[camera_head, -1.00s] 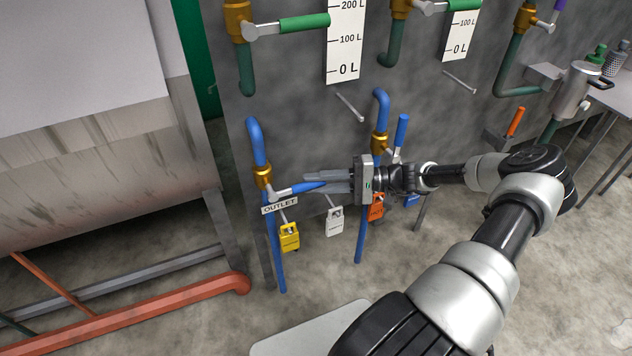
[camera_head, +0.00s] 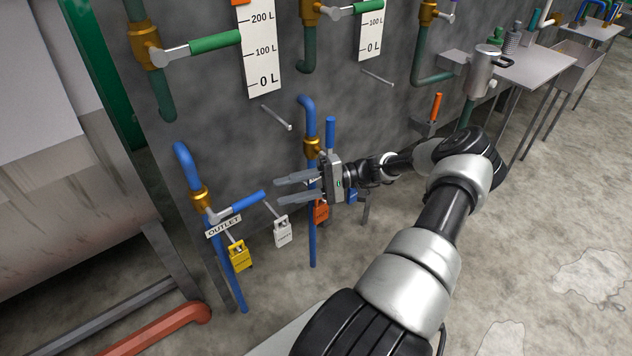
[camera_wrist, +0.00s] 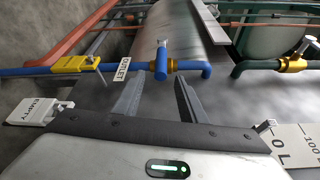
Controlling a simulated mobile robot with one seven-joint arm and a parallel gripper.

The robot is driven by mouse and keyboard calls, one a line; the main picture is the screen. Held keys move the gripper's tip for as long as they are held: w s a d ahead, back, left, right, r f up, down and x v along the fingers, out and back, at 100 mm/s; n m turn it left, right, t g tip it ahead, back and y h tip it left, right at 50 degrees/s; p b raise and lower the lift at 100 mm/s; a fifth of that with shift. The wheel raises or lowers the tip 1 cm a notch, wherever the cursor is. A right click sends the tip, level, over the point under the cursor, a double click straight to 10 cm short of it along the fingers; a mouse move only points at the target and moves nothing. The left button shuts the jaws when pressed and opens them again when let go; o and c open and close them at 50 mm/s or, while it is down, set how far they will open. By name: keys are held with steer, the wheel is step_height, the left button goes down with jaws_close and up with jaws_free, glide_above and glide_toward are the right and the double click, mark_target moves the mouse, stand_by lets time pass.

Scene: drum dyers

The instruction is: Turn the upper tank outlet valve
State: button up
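The valve marked by an OUTLET tag (camera_head: 223,226) is a brass body (camera_head: 201,199) on a blue pipe at the left, with a blue lever handle (camera_head: 249,200) pointing right across the pipe. In the wrist view the handle (camera_wrist: 161,64) stands out toward me, ahead of the gap between my fingers, and the tag (camera_wrist: 122,69) lies left of it. My gripper (camera_head: 279,190) is open and empty, just right of the handle's tip with a small gap. Both fingers (camera_wrist: 158,90) are seen apart in the wrist view.
A second blue valve handle (camera_head: 331,133) points up just behind my gripper. A green-handled valve (camera_head: 215,43) is above. A large metal drum (camera_head: 60,235) stands left. Floor at right is clear.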

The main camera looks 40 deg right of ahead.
steer(key=v, duration=0.8)
steer(key=shift+d, duration=0.3)
steer(key=shift+s, duration=0.15)
